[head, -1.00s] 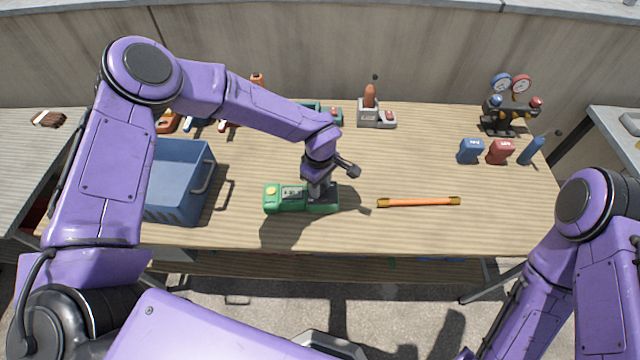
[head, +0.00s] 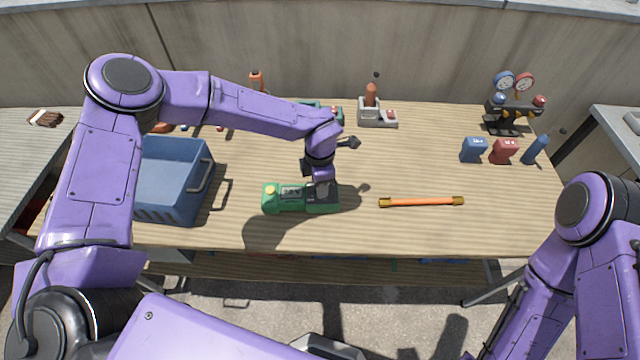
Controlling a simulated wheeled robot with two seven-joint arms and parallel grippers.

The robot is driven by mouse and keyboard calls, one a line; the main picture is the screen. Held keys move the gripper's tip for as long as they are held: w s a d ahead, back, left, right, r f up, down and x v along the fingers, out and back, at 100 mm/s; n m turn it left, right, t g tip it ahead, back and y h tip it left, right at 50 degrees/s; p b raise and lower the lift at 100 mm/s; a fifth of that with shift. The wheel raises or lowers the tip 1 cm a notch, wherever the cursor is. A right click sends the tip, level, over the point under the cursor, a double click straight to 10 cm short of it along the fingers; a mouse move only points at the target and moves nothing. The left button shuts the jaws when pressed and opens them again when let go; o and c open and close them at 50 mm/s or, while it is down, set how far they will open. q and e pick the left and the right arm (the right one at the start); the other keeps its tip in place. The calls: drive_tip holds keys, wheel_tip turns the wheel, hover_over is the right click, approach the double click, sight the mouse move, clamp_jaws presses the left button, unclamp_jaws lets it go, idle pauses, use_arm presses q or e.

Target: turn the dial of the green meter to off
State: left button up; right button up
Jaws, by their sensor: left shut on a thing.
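The green meter (head: 285,199) lies flat on the wooden table. It has a small display and a yellow button at its left end and a dark face at its right end. My left gripper (head: 323,188) points down onto that dark right end, shut on the dial. The gripper hides the dial, so its pointer and marks cannot be read. My right arm shows at the lower right, but its gripper is out of view.
A blue crate (head: 172,205) stands left of the meter. An orange rod (head: 421,202) lies to its right. Blue (head: 472,150) and red (head: 503,151) boxes and a gauge set (head: 512,105) stand at the right. A grey holder (head: 377,117) stands behind. The front right of the table is clear.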

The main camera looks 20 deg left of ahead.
use_arm(q)
drive_tip(key=n+b, duration=0.1)
drive_tip(key=n, duration=0.4)
drive_tip(key=shift+f+n+b, duration=0.1)
drive_tip(key=shift+n+b, duration=0.2)
drive_tip(key=shift+b, duration=0.1)
drive_tip(key=n+b, duration=0.1)
drive_tip(key=n, duration=0.4)
drive_tip(key=shift+b, duration=0.35)
drive_tip(key=o, duration=1)
drive_tip(key=shift+o, duration=0.2)
wheel_tip(320, 180, up, 11)
drive_tip(key=b, duration=0.1)
drive_tip(key=shift+b, duration=0.4)
